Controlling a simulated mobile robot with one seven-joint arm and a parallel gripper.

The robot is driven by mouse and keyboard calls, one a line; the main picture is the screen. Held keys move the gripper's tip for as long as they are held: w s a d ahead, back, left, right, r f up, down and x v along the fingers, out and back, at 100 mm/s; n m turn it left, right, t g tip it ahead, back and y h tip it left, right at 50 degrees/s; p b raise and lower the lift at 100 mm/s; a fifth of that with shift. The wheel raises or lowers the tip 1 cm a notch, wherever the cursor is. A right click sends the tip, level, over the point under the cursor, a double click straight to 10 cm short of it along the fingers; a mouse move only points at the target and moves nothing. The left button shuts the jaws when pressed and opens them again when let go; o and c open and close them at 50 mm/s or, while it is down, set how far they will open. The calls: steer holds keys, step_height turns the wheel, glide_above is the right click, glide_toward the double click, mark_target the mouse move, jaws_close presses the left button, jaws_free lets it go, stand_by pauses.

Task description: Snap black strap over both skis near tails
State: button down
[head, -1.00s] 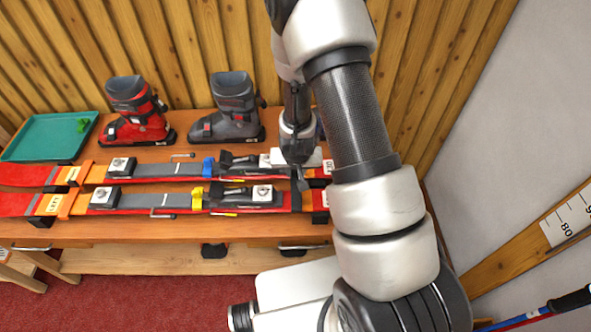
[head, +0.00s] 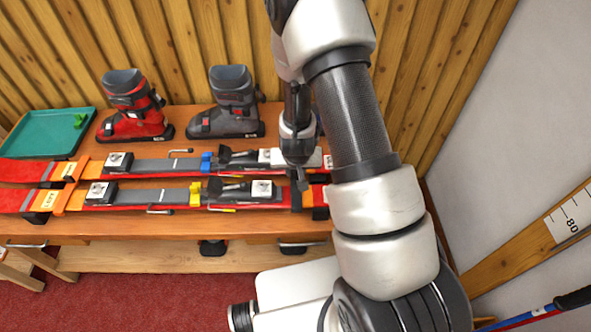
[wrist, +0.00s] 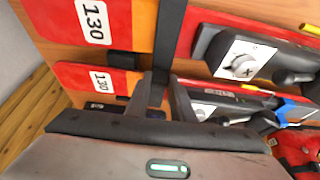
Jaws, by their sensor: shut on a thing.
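Two red-and-orange skis lie side by side on the bench, the near ski (head: 165,197) and the far ski (head: 150,165). Their tail ends, marked 130, show in the wrist view as the near ski (wrist: 120,22) and the far ski (wrist: 85,75). The black strap (wrist: 170,35) crosses over the near ski and runs to my gripper (wrist: 160,85). My gripper is shut on the strap, over the far ski near its tail; it also shows in the head view (head: 301,183).
A red boot (head: 135,108) and a grey boot (head: 230,103) stand behind the skis. A green tray (head: 28,148) lies at the back left. Bindings (head: 235,192) rise from the skis left of my gripper. A wooden plank wall closes the back, and a grey wall the right.

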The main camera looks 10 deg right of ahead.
mark_target(295, 179)
steer(key=shift+f, duration=0.2)
steer(key=c, duration=1)
jaws_free()
steer(key=shift+r+p, duration=3.15)
steer(key=shift+r, duration=1.9)
